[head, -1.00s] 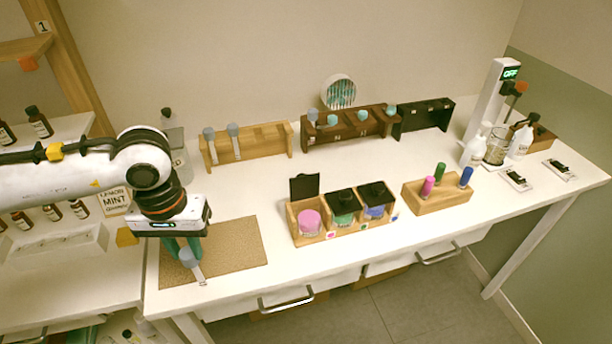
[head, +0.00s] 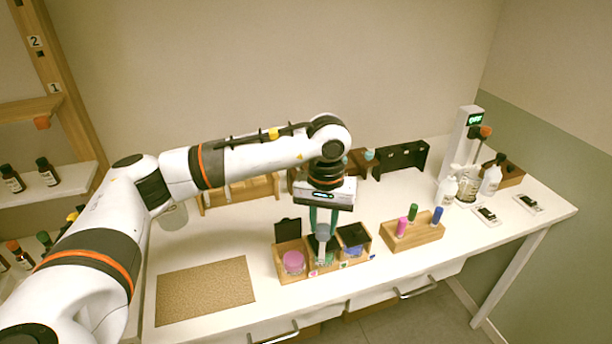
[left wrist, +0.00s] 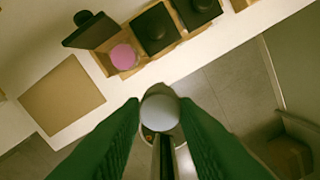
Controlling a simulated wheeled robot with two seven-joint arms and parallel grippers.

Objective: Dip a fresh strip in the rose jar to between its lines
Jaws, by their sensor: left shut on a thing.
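My left gripper (head: 322,222) is shut on a strip by its grey round-topped holder (head: 322,233); the strip hangs down in front of the wooden jar box. In the left wrist view the holder (left wrist: 160,106) sits between the green fingers. The box (head: 283,271) holds three jars. The left jar, with pink contents (head: 293,262), is open, its black lid (head: 288,231) standing up behind; it also shows in the left wrist view (left wrist: 123,56). The middle and right jars have black lids over them. The gripper partly hides the middle jar. The strip's lines are too small to see.
A cork mat (head: 205,290) lies bare at the left. A wooden block (head: 412,233) with pink, green and blue pegs stands right of the jars. Racks (head: 403,157) stand along the back, partly behind my arm. Bottles (head: 447,190) and a white stand are at the right.

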